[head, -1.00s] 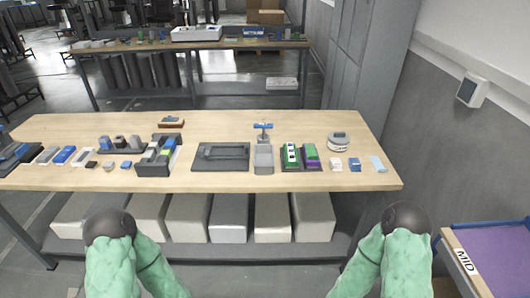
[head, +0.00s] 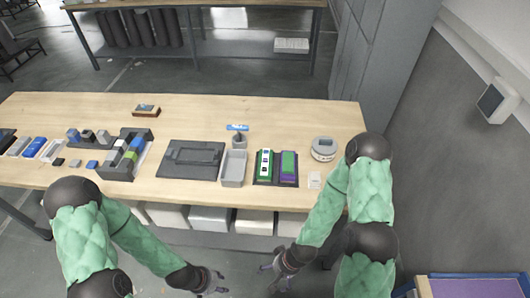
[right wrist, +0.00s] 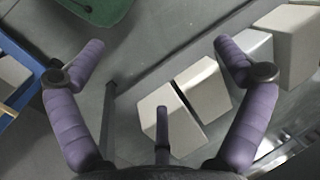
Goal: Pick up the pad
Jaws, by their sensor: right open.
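I cannot tell for sure which small item is the pad. A small white item (head: 314,180) lies near the table's right front edge. The light blue flat piece and the blue-and-white piece that lay to its right earlier are hidden behind my right arm. My right gripper (head: 269,277) is open and empty, low in front of the table. In the right wrist view its purple fingers (right wrist: 157,47) are spread wide above the floor and white bins. My left gripper (head: 222,282) looks open and empty, also low in front of the table.
The wooden table (head: 210,115) holds a dark tray (head: 190,158), a grey bin (head: 233,168), a holder with green and purple boxes (head: 276,168) and a round device (head: 324,149). White bins (head: 209,219) stand below. A purple-topped stand (head: 480,290) is at lower right.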

